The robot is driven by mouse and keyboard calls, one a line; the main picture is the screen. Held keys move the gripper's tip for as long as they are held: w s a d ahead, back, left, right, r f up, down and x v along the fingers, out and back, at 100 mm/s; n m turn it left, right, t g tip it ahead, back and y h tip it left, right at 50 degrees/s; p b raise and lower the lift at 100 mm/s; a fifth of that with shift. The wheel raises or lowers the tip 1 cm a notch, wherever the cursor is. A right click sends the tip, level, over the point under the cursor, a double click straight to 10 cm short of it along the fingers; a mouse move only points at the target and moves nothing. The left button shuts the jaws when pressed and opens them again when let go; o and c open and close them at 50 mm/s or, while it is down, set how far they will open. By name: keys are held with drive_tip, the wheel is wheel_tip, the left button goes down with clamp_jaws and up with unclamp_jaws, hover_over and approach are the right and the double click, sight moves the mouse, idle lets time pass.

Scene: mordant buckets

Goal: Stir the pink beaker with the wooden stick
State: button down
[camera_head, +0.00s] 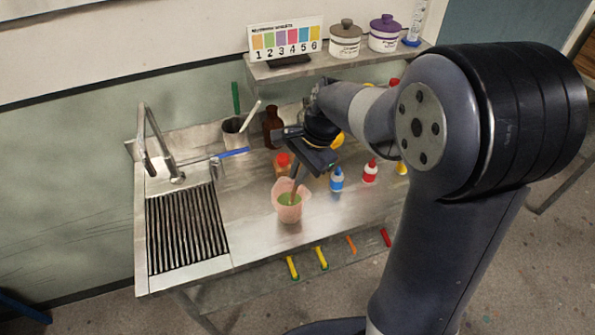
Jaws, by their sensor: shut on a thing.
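The pink beaker (289,211) stands upright on the steel counter, with green content showing inside. The wooden stick (294,190) is a thin brown rod. It runs down from my gripper (301,168) into the beaker's mouth, slightly tilted, and its lower end is hidden in the beaker. My gripper is shut on the stick's upper part, above and a little right of the beaker. The fingertips are small and dark, so the exact grip is hard to make out.
A sink grate (186,228) and tap (155,140) are left. Blue (337,180) and red (370,172) bottles are right. The counter's front is clear.

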drive_tip(key=p+v, duration=0.2)
drive_tip(key=v, duration=0.1)
drive_tip(key=shift+s+a, duration=0.1)
drive_tip(key=shift+a, duration=0.15)
drive_tip(key=s+a+v, duration=0.1)
drive_tip(key=v, duration=0.6)
drive_tip(key=shift+r, duration=0.25)
idle(0.5)
wheel_tip(320, 180, up, 11)
idle(0.7)
